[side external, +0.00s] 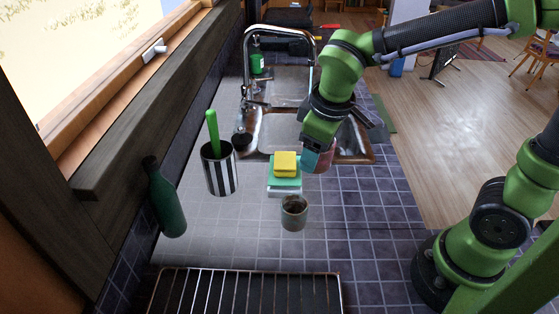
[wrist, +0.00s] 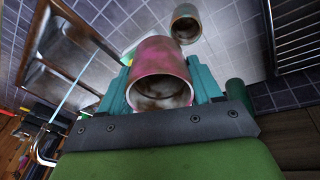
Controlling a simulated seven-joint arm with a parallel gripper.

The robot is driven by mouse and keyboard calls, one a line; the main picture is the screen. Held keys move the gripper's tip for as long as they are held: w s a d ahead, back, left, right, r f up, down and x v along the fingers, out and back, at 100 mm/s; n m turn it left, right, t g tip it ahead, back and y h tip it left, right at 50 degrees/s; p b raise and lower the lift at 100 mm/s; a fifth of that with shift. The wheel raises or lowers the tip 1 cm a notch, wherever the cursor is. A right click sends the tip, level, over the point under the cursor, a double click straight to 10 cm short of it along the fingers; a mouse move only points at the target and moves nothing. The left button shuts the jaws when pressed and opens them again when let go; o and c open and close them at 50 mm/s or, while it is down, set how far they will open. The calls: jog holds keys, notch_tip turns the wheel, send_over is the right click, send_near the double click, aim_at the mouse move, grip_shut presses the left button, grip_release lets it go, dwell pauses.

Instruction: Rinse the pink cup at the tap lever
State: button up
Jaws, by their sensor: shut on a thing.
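The pink cup (side external: 325,158) is held by my gripper (side external: 314,153) above the counter at the near edge of the sink. In the wrist view the pink cup (wrist: 160,56) sits between the two teal fingers of my gripper (wrist: 162,82), its mouth facing the camera and brown marks inside. The chrome tap (side external: 279,30) arches over the sink (side external: 285,135), beyond my gripper. The tap lever (side external: 257,103) seems to be at its base. A thin pale-blue streak (wrist: 70,97), apparently water, runs from the tap spout (wrist: 44,142), apart from the cup.
A yellow sponge (side external: 285,163) on a green one, a grey-brown cup (side external: 293,213) and a striped holder (side external: 219,168) with a green handle stand near. A green bottle (side external: 165,200) is by the wall, a wire rack (side external: 245,272) in front. Counter (side external: 365,205) at right is clear.

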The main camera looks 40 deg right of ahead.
jog(key=w+d+n+t, duration=0.25)
jog(key=w+d, duration=0.35)
jog(key=d, duration=0.6)
jog(key=w+d+n+t, duration=0.1)
jog(key=w+d+n, duration=0.3)
jog(key=d, duration=0.9)
notch_tip(320, 180, down, 5)
jog(key=w+a, duration=0.1)
jog(key=w, duration=0.1)
jog(key=w+d+f, duration=0.2)
jog(key=w+d, duration=0.2)
jog(key=w, duration=0.8)
jog(key=shift+w+d+f+m, duration=0.15)
jog(key=shift+w+f+m, duration=0.1)
jog(key=shift+m, duration=0.2)
jog(key=shift+d, duration=0.2)
jog(key=shift+s+d, duration=0.2)
jog(key=shift+d, duration=0.15)
jog(key=shift+a, duration=0.15)
jog(key=shift+w+a, duration=0.2)
jog(key=shift+a, duration=0.2)
